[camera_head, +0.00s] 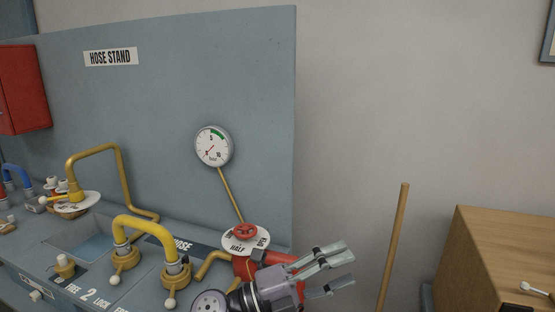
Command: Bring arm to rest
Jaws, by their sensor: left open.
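My left gripper (335,271) is at the bottom centre, its fingers pointing right and slightly up. Its fingers are apart and nothing shows between them. It is in front of the hose stand's right end, and its wrist covers part of a red cylinder (245,267). A red handwheel (245,231) on a round white dial plate marked "HALF" is just above and left of the wrist. My right gripper is not in view.
The hose stand (255,80) has a pressure gauge (213,146), a yellow hose loop (146,226) and a brass pipe (95,150). A wooden pole (393,245) leans right of my gripper. A wooden cabinet (505,240) stands farther right. A red box (22,90) hangs at left.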

